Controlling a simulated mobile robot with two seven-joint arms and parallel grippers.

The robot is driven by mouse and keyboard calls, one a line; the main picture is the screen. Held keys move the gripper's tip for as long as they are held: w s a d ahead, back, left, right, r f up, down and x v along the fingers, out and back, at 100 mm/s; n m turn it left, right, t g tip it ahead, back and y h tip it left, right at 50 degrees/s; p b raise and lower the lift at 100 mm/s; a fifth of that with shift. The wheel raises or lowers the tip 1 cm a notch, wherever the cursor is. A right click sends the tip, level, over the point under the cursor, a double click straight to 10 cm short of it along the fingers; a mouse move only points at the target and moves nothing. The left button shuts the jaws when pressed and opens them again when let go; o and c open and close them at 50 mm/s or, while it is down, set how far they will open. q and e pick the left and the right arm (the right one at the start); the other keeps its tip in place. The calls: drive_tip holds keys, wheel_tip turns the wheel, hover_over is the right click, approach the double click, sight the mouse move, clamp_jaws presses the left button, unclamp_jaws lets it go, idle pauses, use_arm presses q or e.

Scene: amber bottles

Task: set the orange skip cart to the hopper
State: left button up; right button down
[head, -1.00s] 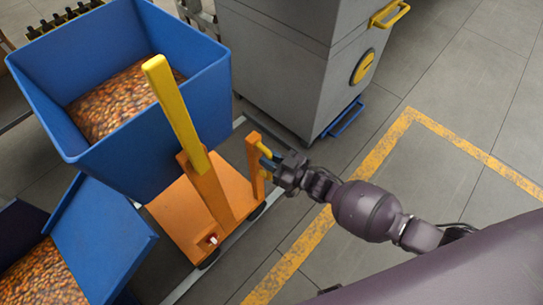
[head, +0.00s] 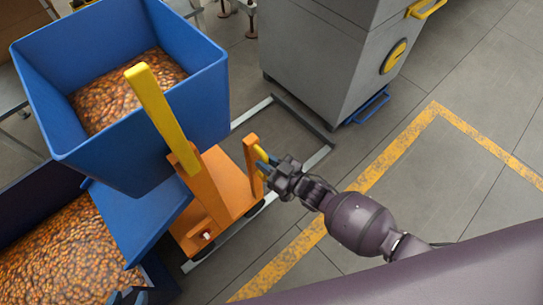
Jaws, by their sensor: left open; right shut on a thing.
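The orange skip cart (head: 235,181) stands at centre left and carries a blue skip (head: 191,101) full of small amber pieces. A yellow-topped post (head: 158,108) rises from the cart. My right gripper (head: 266,165) is shut on the yellow grip of the cart's short orange upright. A dark container with a sloping blue panel (head: 135,215), apparently the hopper, is at lower left, close beside the cart and full of amber pieces. The cart partly hides the gap between them. My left gripper (head: 130,296) is open at the bottom edge, mostly cut off, in front of the hopper.
A grey cabinet (head: 325,65) with yellow handles and a low blue bar (head: 368,107) stands behind the cart. A pale metal frame (head: 318,158) lies on the floor around the cart. A worn yellow line (head: 385,155) marks open grey floor to the right.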

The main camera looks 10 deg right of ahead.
drive_tip(key=shift+s+a+f, duration=0.1)
drive_tip(key=shift+s+a, duration=0.1)
drive_tip(key=shift+a, duration=0.1)
drive_tip(key=c, duration=1.1)
unclamp_jaws()
drive_tip(key=shift+s, duration=0.1)
